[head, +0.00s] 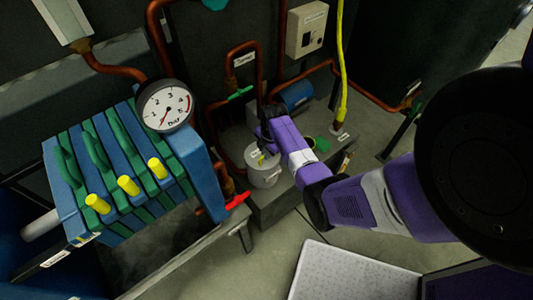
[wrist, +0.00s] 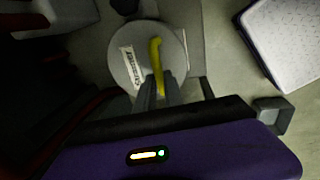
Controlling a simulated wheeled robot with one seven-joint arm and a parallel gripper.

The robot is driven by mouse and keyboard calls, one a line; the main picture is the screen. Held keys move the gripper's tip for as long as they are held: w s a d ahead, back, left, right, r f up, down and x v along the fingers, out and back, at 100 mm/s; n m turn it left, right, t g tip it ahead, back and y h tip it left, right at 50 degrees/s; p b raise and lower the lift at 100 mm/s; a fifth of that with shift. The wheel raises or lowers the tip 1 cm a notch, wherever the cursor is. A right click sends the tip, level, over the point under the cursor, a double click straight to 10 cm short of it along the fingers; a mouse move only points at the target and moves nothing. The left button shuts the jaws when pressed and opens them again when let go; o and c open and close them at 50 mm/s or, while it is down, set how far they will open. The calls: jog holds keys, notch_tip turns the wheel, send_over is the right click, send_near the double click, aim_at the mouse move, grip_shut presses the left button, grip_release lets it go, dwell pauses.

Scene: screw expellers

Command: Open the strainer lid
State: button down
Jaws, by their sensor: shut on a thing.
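The strainer (head: 264,176) is a light grey round pot on a low plinth, in the middle of the head view. Its round lid (head: 252,153) lies on top and looks level. In the wrist view the lid (wrist: 176,42) fills the top middle, with a white label (wrist: 131,66) and a curved yellow handle (wrist: 155,52). My gripper (wrist: 160,88) is shut on the near end of this handle, its two grey fingers on either side of it. In the head view my purple wrist hides part of the strainer's top.
A pressure gauge (head: 165,106) and a blue-green filter press (head: 125,160) with yellow knobs stand at left. A red valve handle (head: 238,200) sticks out left of the strainer. Copper pipes (head: 209,125), a blue motor (head: 297,96) and a yellow hose (head: 342,60) stand close behind.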

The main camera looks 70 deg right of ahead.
jog(key=shift+w+d+r+g+y, duration=0.35)
jog(key=shift+w+r+g, duration=0.2)
jog(key=shift+r, duration=0.15)
jog(key=shift+w+d+r+g+y, duration=0.35)
jog(key=shift+w+r+g, duration=0.2)
jog(key=shift+r, duration=0.15)
jog(key=shift+w+d+r+b, duration=0.25)
jog(key=shift+w+d+r, duration=0.15)
jog(key=shift+w, duration=0.25)
jog(key=shift+w+d+r+b, duration=0.25)
jog(key=shift+w+d+r, duration=0.15)
jog(key=shift+w, duration=0.2)
jog(key=shift+w+d+r+b, duration=0.3)
jog(key=shift+w+r, duration=0.15)
jog(key=shift+w, duration=0.2)
jog(key=c, duration=1.5)
grip_release()
jog(key=shift+w, duration=0.1)
jog(key=shift+o, duration=0.2)
jog(key=shift+d+r, duration=0.1)
jog(key=shift+r, duration=0.1)
